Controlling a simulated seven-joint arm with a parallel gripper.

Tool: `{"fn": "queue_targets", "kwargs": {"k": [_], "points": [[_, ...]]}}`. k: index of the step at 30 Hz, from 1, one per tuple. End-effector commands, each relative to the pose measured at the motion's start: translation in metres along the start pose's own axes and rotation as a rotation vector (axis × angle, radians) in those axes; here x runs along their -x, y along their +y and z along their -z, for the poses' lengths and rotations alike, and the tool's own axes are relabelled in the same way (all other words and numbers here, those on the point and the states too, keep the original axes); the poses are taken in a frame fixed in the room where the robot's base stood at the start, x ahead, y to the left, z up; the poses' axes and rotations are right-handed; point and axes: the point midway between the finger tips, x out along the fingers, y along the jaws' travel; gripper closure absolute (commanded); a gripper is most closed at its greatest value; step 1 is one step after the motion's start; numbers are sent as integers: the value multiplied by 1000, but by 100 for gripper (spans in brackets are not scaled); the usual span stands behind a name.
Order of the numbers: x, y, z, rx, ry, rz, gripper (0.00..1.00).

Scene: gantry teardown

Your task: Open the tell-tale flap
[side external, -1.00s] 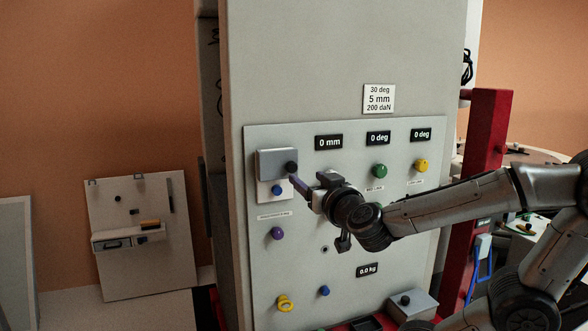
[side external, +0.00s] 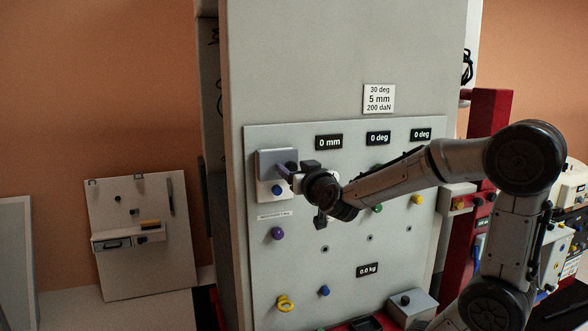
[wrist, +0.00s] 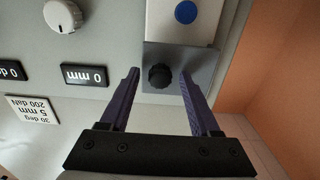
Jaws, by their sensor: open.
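The flap is taken to be the grey plate (side external: 268,160) at the panel's upper left, and it appears closed. In the wrist view, which is upside down, the grey plate (wrist: 205,62) carries a black knob (wrist: 160,77). The knob shows in the side view (side external: 292,166) close to my gripper (side external: 283,172). My gripper (wrist: 159,74) is open, with one purple finger on each side of the knob and a visible gap to both. Whether the fingertips reach past the knob's face is hard to tell.
A blue knob (side external: 277,189) sits on the white plate just below the flap. A purple knob (side external: 278,233) is lower. A white dial (wrist: 62,16) and a "0 mm" display (wrist: 84,75) are beside the flap in the wrist view. My arm hides part of the panel.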

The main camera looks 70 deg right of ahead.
Motion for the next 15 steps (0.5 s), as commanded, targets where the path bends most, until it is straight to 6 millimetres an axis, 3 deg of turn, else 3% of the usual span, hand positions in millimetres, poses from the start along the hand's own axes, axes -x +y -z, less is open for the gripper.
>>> {"fn": "queue_targets", "kwargs": {"k": [3,13,15], "points": [[0,0,0,0,0,0,39],[0,0,0,1,0,0,98],[0,0,0,1,0,0,100]]}}
